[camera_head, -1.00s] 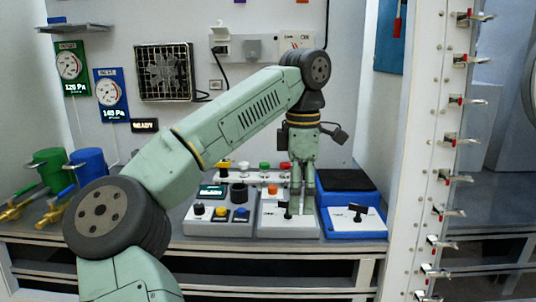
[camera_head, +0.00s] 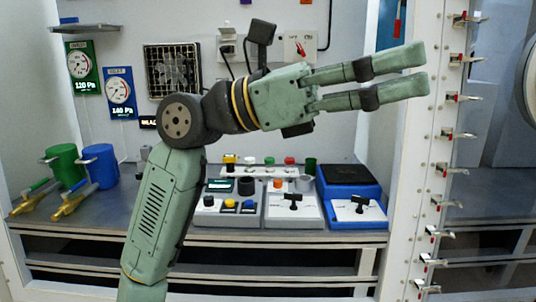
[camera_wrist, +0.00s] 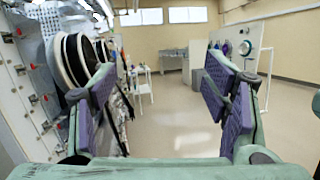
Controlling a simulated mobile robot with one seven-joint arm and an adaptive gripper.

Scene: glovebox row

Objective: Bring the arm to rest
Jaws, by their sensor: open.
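My gripper (camera_head: 425,75) is raised in front of the back wall, well above the bench, and points to the right. Its two fingers are apart, with nothing between them. In the wrist view the gripper (camera_wrist: 170,110) frames an open room between its purple finger pads. My arm stands folded up at the left of the middle in the head view, and part of the bench behind it is hidden.
The grey bench (camera_head: 110,215) carries a control panel with a black T-handle (camera_head: 293,201), a blue box (camera_head: 347,183), and green (camera_head: 66,165) and blue (camera_head: 100,165) cylinders. A white post (camera_head: 420,150) with several latches stands close right of the fingertips.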

